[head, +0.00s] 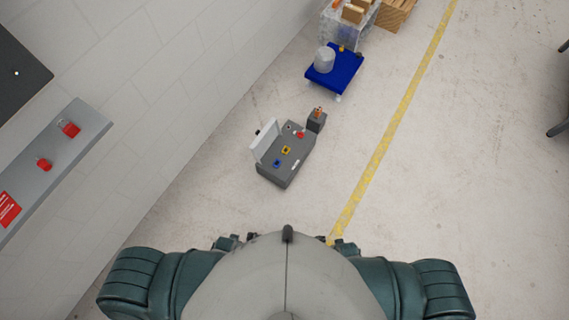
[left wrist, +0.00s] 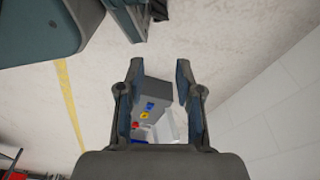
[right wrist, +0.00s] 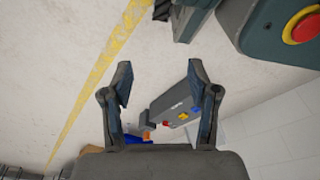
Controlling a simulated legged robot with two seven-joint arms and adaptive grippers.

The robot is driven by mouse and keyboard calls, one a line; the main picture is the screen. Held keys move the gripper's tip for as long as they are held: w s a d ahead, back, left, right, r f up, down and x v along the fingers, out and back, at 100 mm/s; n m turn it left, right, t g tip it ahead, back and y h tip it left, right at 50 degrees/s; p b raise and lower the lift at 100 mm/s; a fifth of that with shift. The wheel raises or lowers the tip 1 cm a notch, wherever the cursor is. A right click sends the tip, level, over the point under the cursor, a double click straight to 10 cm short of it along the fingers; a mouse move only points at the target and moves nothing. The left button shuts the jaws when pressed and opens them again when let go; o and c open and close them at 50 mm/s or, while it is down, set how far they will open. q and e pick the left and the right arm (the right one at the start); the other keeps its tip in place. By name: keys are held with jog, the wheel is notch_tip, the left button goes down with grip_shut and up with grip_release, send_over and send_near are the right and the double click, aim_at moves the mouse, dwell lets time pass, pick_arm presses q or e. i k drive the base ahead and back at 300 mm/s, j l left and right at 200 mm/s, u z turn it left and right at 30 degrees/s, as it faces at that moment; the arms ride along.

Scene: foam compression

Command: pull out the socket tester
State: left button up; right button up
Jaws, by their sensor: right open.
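A grey box (head: 283,172) with a raised white panel (head: 265,139) stands on the floor ahead of me. On its top are a yellow piece (head: 286,150), a blue piece (head: 276,163) and a red piece (head: 300,135); I cannot tell which is the socket tester. In the left wrist view the box (left wrist: 152,97) shows beyond my left gripper (left wrist: 158,68), which is open and empty. In the right wrist view the box (right wrist: 184,100) shows beyond my right gripper (right wrist: 160,68), also open and empty. Neither gripper touches the box.
A small dark block (head: 316,122) with an orange top stands beside the box. A blue cart (head: 335,76) carrying a grey cylinder (head: 325,58) is farther back. A wall shelf (head: 60,160) is at left. The floor right of the yellow line (head: 392,124) is mostly clear.

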aim_at(318, 112)
jog(key=k, duration=0.15)
jog(key=i+l+u, duration=0.1)
jog(key=u, duration=0.4)
jog(key=i+l+u, duration=0.1)
jog(key=u, duration=0.4)
jog(key=l+u, duration=0.15)
jog(key=u, duration=0.35)
jog(key=l+u, duration=0.2)
jog(key=l, duration=0.4)
jog(key=l+u, duration=0.2)
jog(key=l, duration=0.4)
jog(key=l+u, duration=0.2)
jog(key=l, duration=0.4)
jog(key=l+u, duration=0.25)
jog(key=l, duration=0.35)
jog(key=k+l+u, duration=0.2)
jog(key=l, duration=0.35)
jog(key=k+l, duration=0.1)
jog(key=l, duration=0.4)
jog(key=k+l, duration=0.1)
jog(key=l, duration=0.4)
jog(key=k+l, duration=0.15)
jog(key=l, duration=0.35)
